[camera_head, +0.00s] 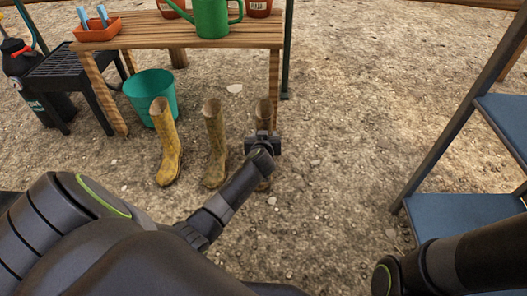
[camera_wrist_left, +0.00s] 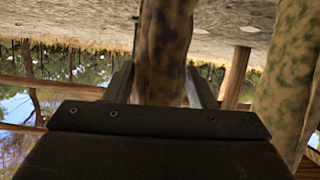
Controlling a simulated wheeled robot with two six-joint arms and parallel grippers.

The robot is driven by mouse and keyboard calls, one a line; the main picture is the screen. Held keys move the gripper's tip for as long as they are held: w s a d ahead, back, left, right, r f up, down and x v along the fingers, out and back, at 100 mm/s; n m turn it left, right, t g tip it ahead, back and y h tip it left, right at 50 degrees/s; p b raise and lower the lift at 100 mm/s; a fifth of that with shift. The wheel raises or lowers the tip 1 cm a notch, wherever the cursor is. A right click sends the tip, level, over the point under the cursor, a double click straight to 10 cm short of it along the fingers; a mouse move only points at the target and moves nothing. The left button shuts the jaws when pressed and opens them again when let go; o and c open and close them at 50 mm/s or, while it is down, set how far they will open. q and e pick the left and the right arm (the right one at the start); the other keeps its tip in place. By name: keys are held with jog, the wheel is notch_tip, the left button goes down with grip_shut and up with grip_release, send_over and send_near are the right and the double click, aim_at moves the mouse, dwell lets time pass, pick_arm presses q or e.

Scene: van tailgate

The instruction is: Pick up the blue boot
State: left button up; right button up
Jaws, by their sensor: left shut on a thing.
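No blue boot shows in either view. A brown boot (camera_head: 263,110) stands at the right of a row of boots, under the front edge of the wooden table. My left gripper (camera_head: 263,138) is shut on this boot's shaft and hides part of it. In the left wrist view the dark-spotted brown shaft (camera_wrist_left: 164,50) sits between the fingers. An olive boot (camera_head: 215,145) stands to its left and also shows in the left wrist view (camera_wrist_left: 288,75). A yellow boot (camera_head: 167,145) is further left. My right gripper is out of view.
The wooden table (camera_head: 150,40) holds a green watering can (camera_head: 211,18) and an orange tray (camera_head: 97,31). A teal bucket (camera_head: 152,92) stands behind the yellow boot. Blue steps (camera_head: 455,215) are at the right. Gravel ground between boots and steps is free.

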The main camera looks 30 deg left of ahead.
pick_arm(q)
jog(key=c, duration=0.7)
jog(key=shift+c, duration=0.4)
jog(key=shift+r, duration=0.2)
